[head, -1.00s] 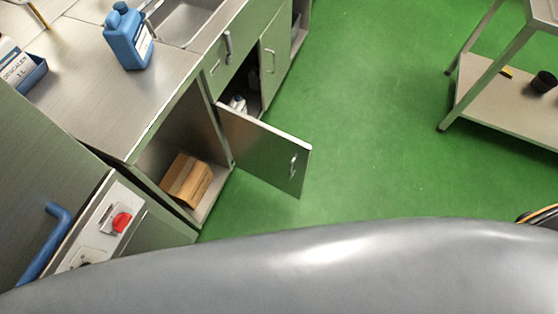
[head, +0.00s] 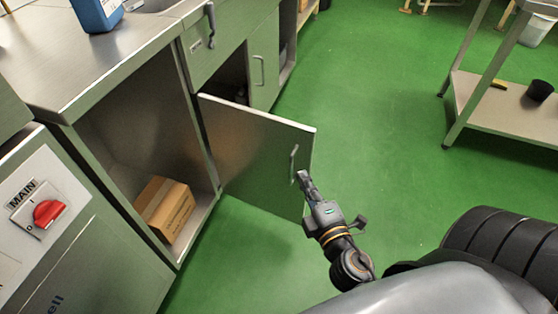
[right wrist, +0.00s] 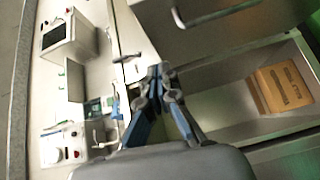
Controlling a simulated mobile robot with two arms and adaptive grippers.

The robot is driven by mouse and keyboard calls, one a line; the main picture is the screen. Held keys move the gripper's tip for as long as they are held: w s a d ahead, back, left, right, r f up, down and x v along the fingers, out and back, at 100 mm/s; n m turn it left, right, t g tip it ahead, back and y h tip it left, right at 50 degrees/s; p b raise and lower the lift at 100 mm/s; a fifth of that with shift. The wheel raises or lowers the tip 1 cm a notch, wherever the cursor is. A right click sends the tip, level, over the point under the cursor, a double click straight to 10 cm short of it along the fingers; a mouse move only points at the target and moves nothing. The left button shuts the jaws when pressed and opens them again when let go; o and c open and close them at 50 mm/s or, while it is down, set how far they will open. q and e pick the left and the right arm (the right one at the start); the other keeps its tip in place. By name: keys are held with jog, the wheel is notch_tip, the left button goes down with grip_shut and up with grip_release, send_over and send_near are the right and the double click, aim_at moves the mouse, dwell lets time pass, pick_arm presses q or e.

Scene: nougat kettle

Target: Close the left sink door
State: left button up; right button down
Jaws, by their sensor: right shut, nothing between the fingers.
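The left sink door (head: 255,155) is a steel panel standing wide open, swung out from its left-hand hinge over the green floor. Its bar handle (head: 293,164) is near the free edge. My right gripper (head: 304,177) overlaps the door's free edge in the head view, just right of the handle; I cannot tell whether it touches. Its fingers are shut and empty, and their tips meet in the right wrist view (right wrist: 160,72). A panel with a bar handle (right wrist: 215,14) is above them there; I cannot tell if it is this door. My left gripper is not in view.
An open compartment left of the door holds a cardboard box (head: 165,208). A closed door (head: 264,65) and a drawer front (head: 212,45) are nearby. A panel with a red switch (head: 48,212) is at left. A steel cart (head: 500,105) stands right; green floor between is clear.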

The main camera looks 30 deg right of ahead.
jog(key=p, duration=0.4)
send_near(291, 127)
jog(key=w+a, duration=0.2)
jog(key=w, duration=0.2)
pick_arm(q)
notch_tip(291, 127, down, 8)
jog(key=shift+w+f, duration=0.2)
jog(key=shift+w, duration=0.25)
pick_arm(e)
jog(key=shift+w+d+f+n, duration=0.1)
jog(key=shift+w+d+n, duration=0.05)
jog(key=shift+w+d, duration=0.45)
jog(key=shift+w+d+f+n, duration=0.15)
jog(key=shift+w+d, duration=0.25)
jog(key=shift+d, duration=0.45)
